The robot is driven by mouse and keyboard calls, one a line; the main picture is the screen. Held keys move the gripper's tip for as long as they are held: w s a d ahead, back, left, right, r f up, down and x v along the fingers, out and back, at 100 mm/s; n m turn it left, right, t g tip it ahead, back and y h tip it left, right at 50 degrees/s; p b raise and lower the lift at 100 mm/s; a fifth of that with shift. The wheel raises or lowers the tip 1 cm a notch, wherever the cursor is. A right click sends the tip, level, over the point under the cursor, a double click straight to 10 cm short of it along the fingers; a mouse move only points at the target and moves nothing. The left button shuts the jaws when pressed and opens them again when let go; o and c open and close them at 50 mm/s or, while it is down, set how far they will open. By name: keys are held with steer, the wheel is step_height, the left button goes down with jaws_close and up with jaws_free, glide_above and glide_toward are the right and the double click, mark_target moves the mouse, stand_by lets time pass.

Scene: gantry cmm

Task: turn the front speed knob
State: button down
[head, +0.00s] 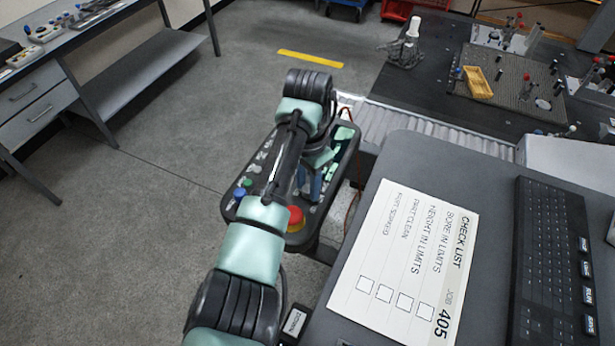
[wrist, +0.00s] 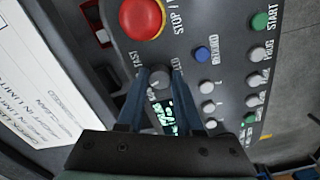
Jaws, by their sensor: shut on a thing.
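The speed knob (wrist: 159,80) is a small dark grey knob on the control panel (wrist: 205,30). It shows in the wrist view between my fingertips, below the big red stop button. "FAST" is printed beside it. My gripper (wrist: 159,78) is shut on the knob, one blue finger on each side. In the head view, my arm reaches over the panel (head: 236,204), and my gripper (head: 314,184) is partly hidden behind the wrist; the knob is hidden there.
The red stop button (wrist: 142,18) is close to the knob. A blue button (wrist: 201,54), a green start button (wrist: 261,20) and several grey buttons lie to the right. A lit display (wrist: 166,117) sits below. A desk with a checklist (head: 405,260) and keyboard (head: 553,260) stands right.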

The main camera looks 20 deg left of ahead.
steer(key=n+p, duration=0.2)
steer(key=n, duration=0.1)
steer(key=shift+d+r+n, duration=0.1)
steer(key=shift+r+n, duration=0.05)
steer(key=shift+n, duration=0.15)
steer(key=shift+n+p, duration=0.65)
steer(key=shift+n, duration=0.85)
steer(key=c, duration=0.6)
jaws_free()
step_height(320, 180, up, 8)
steer(key=shift+w+b, duration=0.1)
steer(key=shift+b, duration=0.9)
step_height(320, 180, up, 5)
steer(key=p, duration=0.5)
glide_above(308, 189)
steer(key=shift+w, duration=0.1)
steer(key=shift+f, duration=0.2)
